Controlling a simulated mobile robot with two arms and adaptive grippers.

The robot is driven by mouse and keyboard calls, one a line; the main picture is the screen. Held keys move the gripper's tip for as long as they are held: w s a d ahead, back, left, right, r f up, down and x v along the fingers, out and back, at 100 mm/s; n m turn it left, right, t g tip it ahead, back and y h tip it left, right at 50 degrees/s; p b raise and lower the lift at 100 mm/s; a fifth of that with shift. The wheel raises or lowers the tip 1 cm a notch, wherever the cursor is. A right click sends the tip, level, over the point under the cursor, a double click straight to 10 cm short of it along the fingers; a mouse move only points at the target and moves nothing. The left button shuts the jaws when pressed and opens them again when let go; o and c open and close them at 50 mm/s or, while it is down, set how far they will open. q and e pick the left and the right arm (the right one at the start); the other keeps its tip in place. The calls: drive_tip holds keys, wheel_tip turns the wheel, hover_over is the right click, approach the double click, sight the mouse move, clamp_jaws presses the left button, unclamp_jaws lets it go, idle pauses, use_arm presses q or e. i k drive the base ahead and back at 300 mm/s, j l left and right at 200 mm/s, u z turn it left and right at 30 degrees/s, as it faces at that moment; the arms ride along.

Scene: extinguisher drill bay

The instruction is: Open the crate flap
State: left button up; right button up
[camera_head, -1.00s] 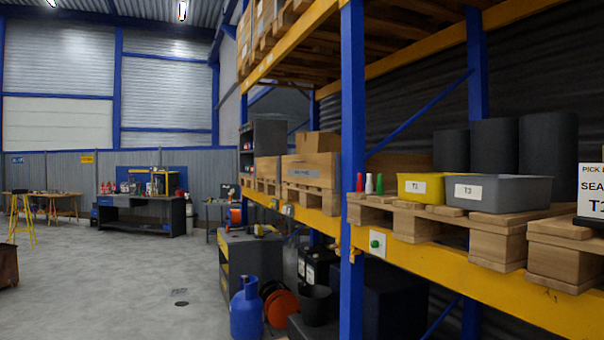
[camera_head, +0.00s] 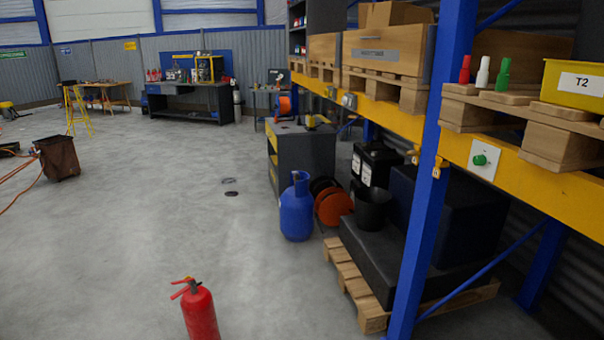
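A wooden crate (camera_head: 412,46) stands on a pallet on the rack's yellow beam, at the upper middle right. A grey label strip (camera_head: 376,54) is on its front face; its text is too small to read. The front looks closed, but I cannot tell which panel is the flap. Another wooden box (camera_head: 323,48) is beside it on the left, and a cardboard box (camera_head: 400,14) shows above it. Neither of my grippers is in view.
A blue rack post (camera_head: 432,170) stands right of the crate. A red extinguisher (camera_head: 200,314) is on the floor at the front. A blue gas cylinder (camera_head: 297,208), a grey cabinet (camera_head: 305,160) and a low pallet (camera_head: 352,288) line the rack.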

sight(399, 50)
drive_tip(key=i, duration=1.15)
drive_tip(key=i+j+z, duration=0.1)
drive_tip(key=i, duration=1.05)
